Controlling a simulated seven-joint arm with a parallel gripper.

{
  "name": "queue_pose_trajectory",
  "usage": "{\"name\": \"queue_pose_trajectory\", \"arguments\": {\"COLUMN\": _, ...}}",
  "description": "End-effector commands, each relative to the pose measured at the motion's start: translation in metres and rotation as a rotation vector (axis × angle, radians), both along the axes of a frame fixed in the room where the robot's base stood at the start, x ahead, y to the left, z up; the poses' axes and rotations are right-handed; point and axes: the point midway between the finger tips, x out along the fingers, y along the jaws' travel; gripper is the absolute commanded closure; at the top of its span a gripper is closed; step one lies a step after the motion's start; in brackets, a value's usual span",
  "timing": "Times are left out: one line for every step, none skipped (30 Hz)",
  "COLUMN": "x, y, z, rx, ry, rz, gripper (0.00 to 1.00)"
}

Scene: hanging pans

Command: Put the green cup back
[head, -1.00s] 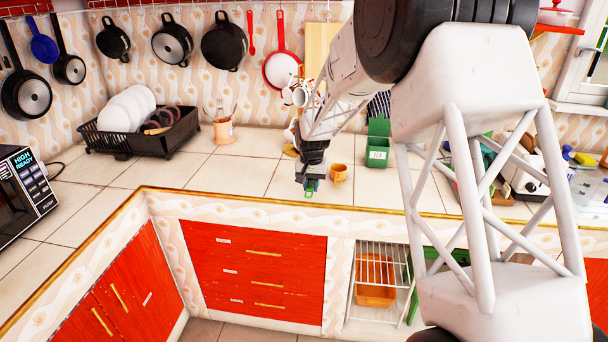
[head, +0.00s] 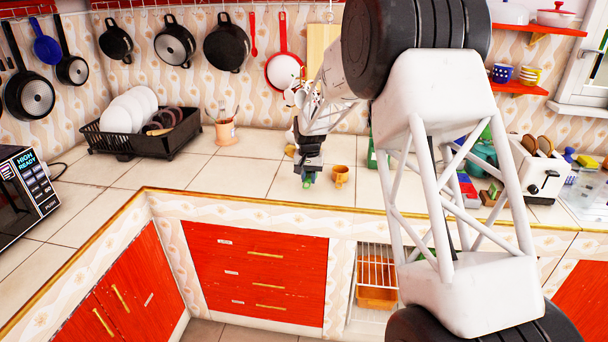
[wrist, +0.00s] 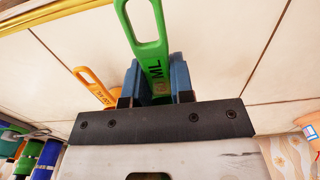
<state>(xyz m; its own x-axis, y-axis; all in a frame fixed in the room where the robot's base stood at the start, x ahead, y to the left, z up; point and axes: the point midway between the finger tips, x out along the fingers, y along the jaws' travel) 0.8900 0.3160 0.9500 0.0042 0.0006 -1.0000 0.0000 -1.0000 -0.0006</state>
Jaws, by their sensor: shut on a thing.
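The green cup is a measuring cup; its long green handle (wrist: 148,30), with a slot at the end and "ML" lettering, shows in the wrist view. My gripper (wrist: 157,78) has its two blue fingers shut on this handle. The cup's bowl is hidden in the wrist view. In the head view my gripper (head: 308,176) is low over the counter, with only a small green bit of the cup showing. An orange cup (head: 341,174) stands just right of it; its orange handle (wrist: 95,85) shows left of my fingers in the wrist view.
A black dish rack (head: 140,138) with plates and a utensil pot (head: 226,132) stand at the back left. Pans hang on the wall, including a red-rimmed one (head: 282,68). A toaster (head: 537,172) is at the right. The tiled counter (head: 245,178) left of my gripper is clear.

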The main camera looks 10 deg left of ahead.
Motion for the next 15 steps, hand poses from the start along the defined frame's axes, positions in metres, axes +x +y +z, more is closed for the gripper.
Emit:
{"name": "queue_pose_trajectory", "arguments": {"x": 0.006, "y": 0.002, "z": -0.002, "rx": 0.000, "ry": 0.001, "rz": 0.000, "gripper": 1.00}}
{"name": "queue_pose_trajectory", "arguments": {"x": 0.010, "y": 0.004, "z": -0.002, "rx": 0.000, "ry": 0.000, "rz": 0.000, "gripper": 1.00}}
{"name": "queue_pose_trajectory", "arguments": {"x": 0.014, "y": 0.005, "z": -0.002, "rx": 0.000, "ry": 0.000, "rz": 0.000, "gripper": 1.00}}
{"name": "queue_pose_trajectory", "arguments": {"x": 0.018, "y": 0.006, "z": -0.003, "rx": 0.000, "ry": 0.000, "rz": 0.000, "gripper": 1.00}}
{"name": "queue_pose_trajectory", "arguments": {"x": 0.021, "y": 0.007, "z": -0.004, "rx": 0.000, "ry": 0.001, "rz": 0.000, "gripper": 1.00}}
{"name": "queue_pose_trajectory", "arguments": {"x": 0.026, "y": 0.009, "z": -0.004, "rx": 0.000, "ry": 0.000, "rz": 0.000, "gripper": 1.00}}
{"name": "queue_pose_trajectory", "arguments": {"x": 0.029, "y": 0.010, "z": -0.003, "rx": 0.000, "ry": -0.001, "rz": 0.000, "gripper": 1.00}}
{"name": "queue_pose_trajectory", "arguments": {"x": 0.032, "y": 0.011, "z": -0.004, "rx": 0.000, "ry": -0.001, "rz": 0.000, "gripper": 1.00}}
{"name": "queue_pose_trajectory", "arguments": {"x": 0.036, "y": 0.013, "z": -0.005, "rx": 0.000, "ry": 0.000, "rz": 0.000, "gripper": 1.00}}
{"name": "queue_pose_trajectory", "arguments": {"x": 0.040, "y": 0.014, "z": -0.005, "rx": 0.000, "ry": 0.001, "rz": 0.000, "gripper": 1.00}}
{"name": "queue_pose_trajectory", "arguments": {"x": 0.043, "y": 0.015, "z": -0.006, "rx": 0.000, "ry": 0.001, "rz": 0.000, "gripper": 1.00}}
{"name": "queue_pose_trajectory", "arguments": {"x": 0.047, "y": 0.017, "z": -0.006, "rx": 0.000, "ry": 0.000, "rz": 0.000, "gripper": 1.00}}
{"name": "queue_pose_trajectory", "arguments": {"x": 0.051, "y": 0.018, "z": -0.006, "rx": 0.000, "ry": 0.000, "rz": 0.000, "gripper": 1.00}}
{"name": "queue_pose_trajectory", "arguments": {"x": 0.054, "y": 0.019, "z": -0.007, "rx": 0.000, "ry": 0.000, "rz": 0.000, "gripper": 1.00}}
{"name": "queue_pose_trajectory", "arguments": {"x": 0.058, "y": 0.021, "z": -0.007, "rx": 0.000, "ry": 0.000, "rz": 0.000, "gripper": 1.00}}
